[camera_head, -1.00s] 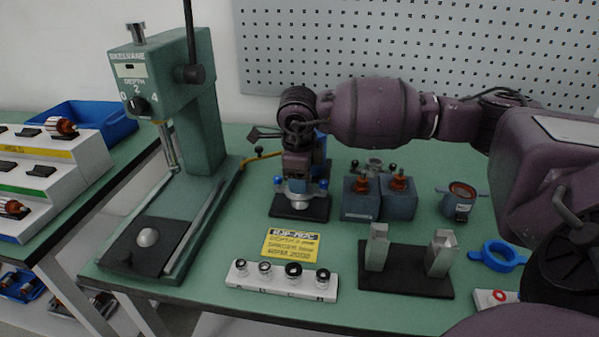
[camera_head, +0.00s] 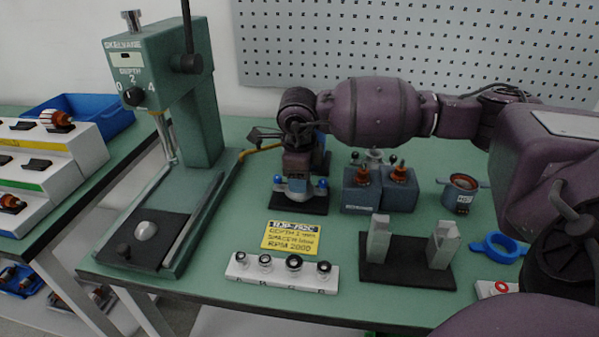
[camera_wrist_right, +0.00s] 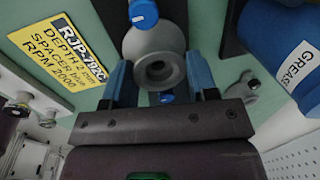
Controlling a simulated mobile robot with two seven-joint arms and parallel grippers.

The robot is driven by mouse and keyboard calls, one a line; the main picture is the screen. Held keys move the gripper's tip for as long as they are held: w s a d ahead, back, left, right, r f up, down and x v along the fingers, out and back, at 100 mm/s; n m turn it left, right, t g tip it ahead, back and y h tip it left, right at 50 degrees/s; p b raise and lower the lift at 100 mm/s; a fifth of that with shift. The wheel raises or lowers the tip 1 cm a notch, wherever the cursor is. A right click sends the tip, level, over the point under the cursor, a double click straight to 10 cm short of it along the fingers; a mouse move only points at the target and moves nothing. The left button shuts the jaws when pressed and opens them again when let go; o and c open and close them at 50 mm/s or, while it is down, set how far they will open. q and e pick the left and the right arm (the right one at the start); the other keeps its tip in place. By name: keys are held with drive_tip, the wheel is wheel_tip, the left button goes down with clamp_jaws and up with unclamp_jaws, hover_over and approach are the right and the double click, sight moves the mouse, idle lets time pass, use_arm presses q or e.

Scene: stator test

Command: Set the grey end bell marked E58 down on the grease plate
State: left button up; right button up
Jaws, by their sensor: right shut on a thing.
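The end bell's round body and central bore show between the blue fingers in the right wrist view (camera_wrist_right: 158,62). I cannot read a mark on it. A black plate (camera_head: 284,204), which looks like the grease plate, lies directly beneath; whether the end bell touches it I cannot tell. A blue pot marked GREASE (camera_wrist_right: 285,50) stands beside it, mostly hidden behind the gripper in the head view. My left gripper is not in view.
A green press (camera_head: 190,100) stands left. A yellow card (camera_head: 291,237) and a white strip with several round parts (camera_head: 282,275) lie in front. Blue-grey blocks (camera_head: 362,197), a dark stand with two posts (camera_head: 407,277) and a grey housing (camera_head: 462,196) are to the right.

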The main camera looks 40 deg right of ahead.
drive_tip(key=shift+f, duration=0.2)
drive_tip(key=shift+f, duration=0.4)
drive_tip(key=o, duration=0.9)
